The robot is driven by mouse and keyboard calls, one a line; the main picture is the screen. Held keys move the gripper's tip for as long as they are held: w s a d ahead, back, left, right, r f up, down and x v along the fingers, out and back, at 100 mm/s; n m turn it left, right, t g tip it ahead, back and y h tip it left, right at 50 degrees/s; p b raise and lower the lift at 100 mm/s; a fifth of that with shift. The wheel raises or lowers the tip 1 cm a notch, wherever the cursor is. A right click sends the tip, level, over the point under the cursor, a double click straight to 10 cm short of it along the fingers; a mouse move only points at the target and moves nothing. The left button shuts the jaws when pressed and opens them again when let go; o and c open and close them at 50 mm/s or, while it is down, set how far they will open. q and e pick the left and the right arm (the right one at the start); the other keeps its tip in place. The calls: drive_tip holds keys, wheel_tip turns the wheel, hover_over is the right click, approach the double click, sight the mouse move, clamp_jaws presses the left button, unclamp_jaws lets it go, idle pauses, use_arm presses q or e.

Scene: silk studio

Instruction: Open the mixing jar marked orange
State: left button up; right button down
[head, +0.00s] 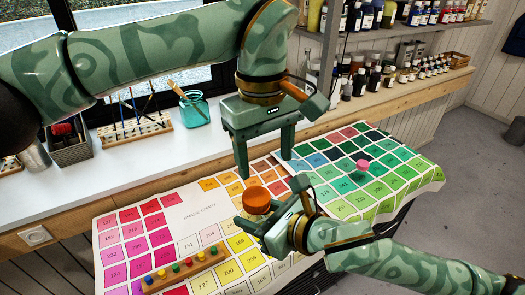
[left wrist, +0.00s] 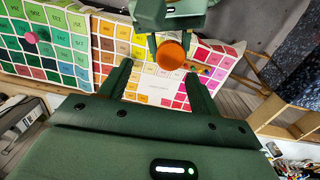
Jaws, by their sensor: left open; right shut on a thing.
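The jar's round orange lid (head: 257,199) shows above my right gripper (head: 262,220), which comes in from the lower right and is shut on the jar. The jar's body is mostly hidden by the gripper. The lid also shows in the left wrist view (left wrist: 171,55), in front of the right gripper and seen between my left fingers. My left gripper (head: 264,164) is open and empty, its fingers pointing down, above and apart from the lid.
A colour chart cloth (head: 180,220) covers the table. A pink-topped piece (head: 363,165) stands on its green squares. A wooden rack with coloured knobs (head: 185,268) lies at the front. A teal jar (head: 195,110) stands on the sill; shelves of bottles (head: 400,70) are behind.

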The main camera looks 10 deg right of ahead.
sight(264, 193)
use_arm(q)
drive_tip(key=shift+s+a+f, duration=0.1)
drive_tip(key=shift+a, duration=0.15)
wheel_tip(264, 193, down, 8)
drive_tip(key=shift+r, duration=0.15)
drive_tip(key=shift+r, duration=0.1)
drive_tip(key=c, duration=1)
drive_tip(key=shift+d+r, duration=0.1)
